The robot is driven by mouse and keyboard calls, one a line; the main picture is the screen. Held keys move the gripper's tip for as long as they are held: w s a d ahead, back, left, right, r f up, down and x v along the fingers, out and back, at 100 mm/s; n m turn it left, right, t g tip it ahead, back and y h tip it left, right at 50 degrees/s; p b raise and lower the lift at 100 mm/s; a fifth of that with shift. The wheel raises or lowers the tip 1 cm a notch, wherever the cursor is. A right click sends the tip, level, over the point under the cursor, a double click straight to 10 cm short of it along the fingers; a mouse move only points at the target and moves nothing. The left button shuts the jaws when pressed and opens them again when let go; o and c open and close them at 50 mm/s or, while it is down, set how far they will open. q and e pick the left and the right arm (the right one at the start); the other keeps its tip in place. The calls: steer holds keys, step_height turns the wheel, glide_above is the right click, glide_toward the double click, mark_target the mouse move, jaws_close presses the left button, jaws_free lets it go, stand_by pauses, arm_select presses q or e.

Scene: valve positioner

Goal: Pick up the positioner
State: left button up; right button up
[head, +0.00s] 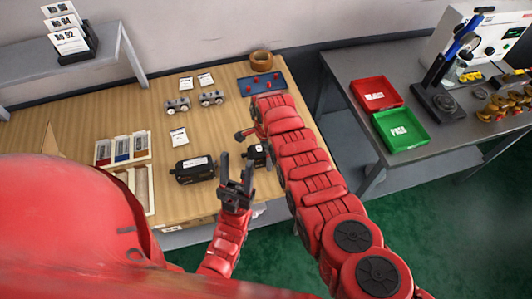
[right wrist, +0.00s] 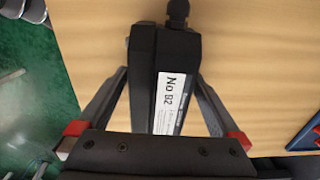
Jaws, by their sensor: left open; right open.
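A black positioner (right wrist: 143,75) with a white label reading "No B2" lies between the two spread fingers of my right gripper (right wrist: 160,85) in the right wrist view. The fingers stand on both sides of it; whether they touch it I cannot tell. In the head view a small part of a black positioner (head: 257,156) shows beside my right arm, which hides much of that gripper. Another black positioner (head: 194,170) with a white label lies on the wooden table to its left. My left gripper (head: 237,168) is open and empty near the table's front edge.
The wooden table (head: 215,120) also holds two grey gauge blocks (head: 177,105), cards, a blue tray (head: 261,84), a round wooden bowl (head: 261,60) and a compartment box (head: 122,149). Red (head: 376,94) and green (head: 400,130) trays stand on the grey bench at right.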

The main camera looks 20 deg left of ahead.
steer(key=shift+f, duration=0.15)
steer(key=shift+c, duration=0.3)
jaws_close()
